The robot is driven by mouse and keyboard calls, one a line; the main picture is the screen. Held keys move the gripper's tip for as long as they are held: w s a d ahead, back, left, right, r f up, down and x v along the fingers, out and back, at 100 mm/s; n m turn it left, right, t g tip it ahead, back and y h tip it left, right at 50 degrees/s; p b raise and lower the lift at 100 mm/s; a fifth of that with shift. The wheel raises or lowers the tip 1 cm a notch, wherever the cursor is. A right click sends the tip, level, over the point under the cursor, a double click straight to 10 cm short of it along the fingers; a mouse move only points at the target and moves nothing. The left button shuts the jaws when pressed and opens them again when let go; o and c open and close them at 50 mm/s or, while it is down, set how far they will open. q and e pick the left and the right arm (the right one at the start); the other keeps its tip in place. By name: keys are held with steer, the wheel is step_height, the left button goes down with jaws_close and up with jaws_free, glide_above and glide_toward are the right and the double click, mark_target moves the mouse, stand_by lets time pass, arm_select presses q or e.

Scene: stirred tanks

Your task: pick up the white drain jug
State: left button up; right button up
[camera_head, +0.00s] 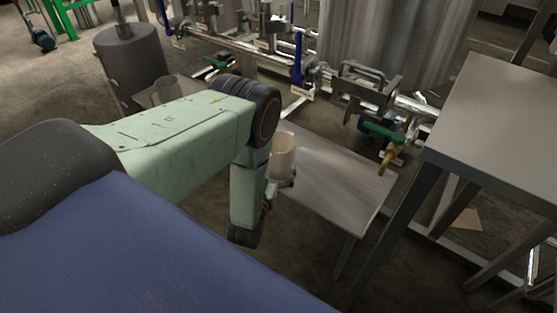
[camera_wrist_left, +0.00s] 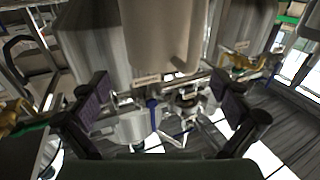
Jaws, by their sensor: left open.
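The white drain jug (camera_head: 284,150), a pale beige cylinder, stands on a low metal table (camera_head: 335,185) in the head view. My left wrist and forearm come in from the left and cover part of its left side. My left gripper is mostly hidden behind the wrist there, close to the jug. In the left wrist view the jug (camera_wrist_left: 160,35) fills the top middle, large and cut off by the upper edge. My left gripper (camera_wrist_left: 163,100) is open, with one finger on each side of the picture and nothing held between them. My right gripper is not in view.
A taller metal table (camera_head: 505,130) stands at the right. Pipes with valves (camera_head: 365,95) and a large steel tank (camera_head: 395,40) stand behind the low table. A dark grey cylinder (camera_head: 133,60) stands at the upper left. The low table's right part is bare.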

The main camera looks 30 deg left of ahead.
mark_target(276, 156)
arm_select(q)
steer(key=b+x, duration=0.2)
steer(key=x, duration=0.2)
steer(key=shift+w+f+b, duration=0.35)
steer(key=shift+b, duration=0.05)
steer(key=shift+w+a, duration=0.2)
steer(key=shift+w, duration=0.25)
steer(key=shift+r, duration=0.1)
steer(key=shift+c, duration=0.4)
steer(key=c, duration=1.4)
steer(key=shift+c, duration=0.2)
step_height(276, 156, up, 10)
steer(key=p, duration=0.5)
